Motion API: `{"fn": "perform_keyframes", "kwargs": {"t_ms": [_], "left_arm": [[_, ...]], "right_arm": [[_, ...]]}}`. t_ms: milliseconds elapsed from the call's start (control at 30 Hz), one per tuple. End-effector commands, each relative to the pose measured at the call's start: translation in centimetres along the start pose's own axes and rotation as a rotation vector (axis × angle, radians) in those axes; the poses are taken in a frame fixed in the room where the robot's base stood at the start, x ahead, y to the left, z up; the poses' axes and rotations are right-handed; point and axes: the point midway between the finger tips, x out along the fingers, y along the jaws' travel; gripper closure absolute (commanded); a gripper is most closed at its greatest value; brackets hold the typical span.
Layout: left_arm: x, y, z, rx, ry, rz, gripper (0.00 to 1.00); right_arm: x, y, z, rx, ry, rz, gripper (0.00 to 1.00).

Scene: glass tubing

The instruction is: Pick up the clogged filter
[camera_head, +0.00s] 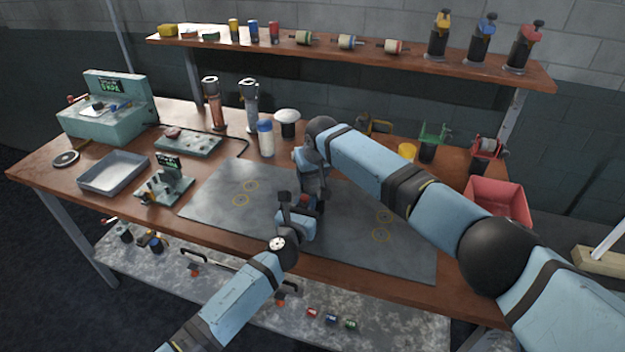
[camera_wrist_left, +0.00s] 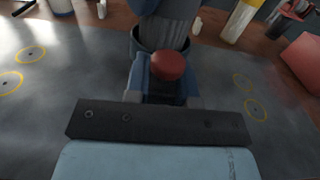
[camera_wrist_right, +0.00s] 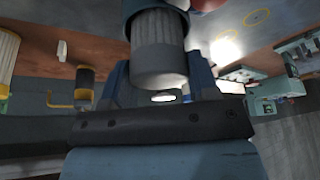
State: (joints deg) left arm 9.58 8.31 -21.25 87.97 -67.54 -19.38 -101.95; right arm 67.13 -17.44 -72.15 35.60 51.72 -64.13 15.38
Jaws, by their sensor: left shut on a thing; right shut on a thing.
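My left gripper (camera_head: 302,204) is low over the grey mat (camera_head: 225,205), shut on a part with a round red end (camera_wrist_left: 168,66). My right gripper (camera_head: 311,178) is just above and behind it, shut on a grey ribbed cylinder (camera_wrist_right: 158,50) with a blue section at its end. The red end also shows at the top edge of the right wrist view (camera_wrist_right: 208,4). The two held parts are close together; I cannot tell whether they are joined. The grippers hide most of both parts. I cannot tell which thing is the clogged filter.
Upright cylinders (camera_head: 213,105) and a white-capped jar (camera_head: 287,122) stand behind the mat. A metal tray (camera_head: 113,173) and a small panel stand (camera_head: 165,187) are at left. A red bin (camera_head: 497,203) is at right. The mat's left part is clear.

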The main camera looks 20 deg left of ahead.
Motion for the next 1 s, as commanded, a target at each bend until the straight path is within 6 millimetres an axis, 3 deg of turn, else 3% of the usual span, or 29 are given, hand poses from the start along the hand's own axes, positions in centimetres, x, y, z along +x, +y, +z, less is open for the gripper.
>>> {"fn": "perform_keyframes", "kwargs": {"t_ms": [400,600,800,1000], "left_arm": [[0.0,0.0,-0.1,0.0,0.002,0.0,1.0],[0.0,0.0,-0.1,0.0,0.002,0.0,1.0],[0.0,0.0,-0.1,0.0,0.002,0.0,1.0],[0.0,0.0,-0.1,0.0,0.002,0.0,1.0]], "right_arm": [[-10.2,0.0,-4.3,0.0,0.005,-0.001,0.89],[-13.7,0.0,-5.7,0.0,0.004,0.0,0.89],[-15.2,-0.1,-6.3,-0.001,0.002,0.0,0.89],[-15.4,0.0,-6.4,-0.001,0.002,0.0,0.89]]}}
